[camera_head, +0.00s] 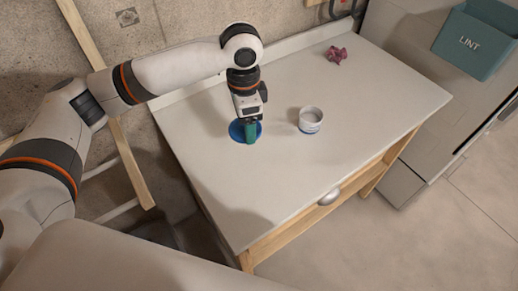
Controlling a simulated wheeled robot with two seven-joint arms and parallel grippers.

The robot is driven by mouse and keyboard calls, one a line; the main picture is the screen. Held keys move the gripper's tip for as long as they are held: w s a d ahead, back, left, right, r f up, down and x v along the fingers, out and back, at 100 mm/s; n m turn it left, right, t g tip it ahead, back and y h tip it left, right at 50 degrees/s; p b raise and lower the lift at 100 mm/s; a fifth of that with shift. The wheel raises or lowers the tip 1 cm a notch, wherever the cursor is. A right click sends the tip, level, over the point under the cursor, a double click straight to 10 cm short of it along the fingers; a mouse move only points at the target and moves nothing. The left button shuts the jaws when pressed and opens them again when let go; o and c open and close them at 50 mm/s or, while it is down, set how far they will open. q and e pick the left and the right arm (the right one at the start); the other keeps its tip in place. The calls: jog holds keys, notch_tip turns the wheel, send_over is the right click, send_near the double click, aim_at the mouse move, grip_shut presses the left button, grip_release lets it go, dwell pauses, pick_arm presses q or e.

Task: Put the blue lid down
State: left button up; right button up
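The blue lid (234,132) is a round disc at the left part of the white tabletop, with a teal upright piece (250,134) in front of its middle. My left gripper (250,121) points down over it, its narrow dark fingers closed together at the top of the teal piece. It appears shut on the lid by this piece; the exact contact is too small to see. I cannot tell whether the lid touches the table or hangs just above it. My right gripper is not in view.
A small white cup with a blue band (311,121) stands right of the lid on the table (300,190). A teal LINT bin (475,42) sits on the appliance at right. The table's front is clear.

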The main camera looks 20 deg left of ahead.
pick_arm(q)
jog(key=m, duration=0.2)
jog(key=w+d+m, duration=0.1)
jog(key=m, duration=0.1)
jog(key=w+m+p, duration=0.1)
jog(key=m, duration=0.1)
jog(key=shift+w+d+f, duration=0.15)
jog(key=shift+d+f, duration=0.05)
jog(key=shift+f, duration=0.15)
jog(key=w+f+m+p, duration=0.1)
jog(key=w+f+m, duration=0.1)
jog(key=m, duration=0.4)
jog(key=p, duration=0.2)
send_over(260, 153)
notch_tip(260, 153, down, 9)
jog(key=shift+f, duration=0.3)
jog(key=shift+f, duration=0.35)
jog(key=shift+f, duration=0.25)
jog(key=o, duration=1.1)
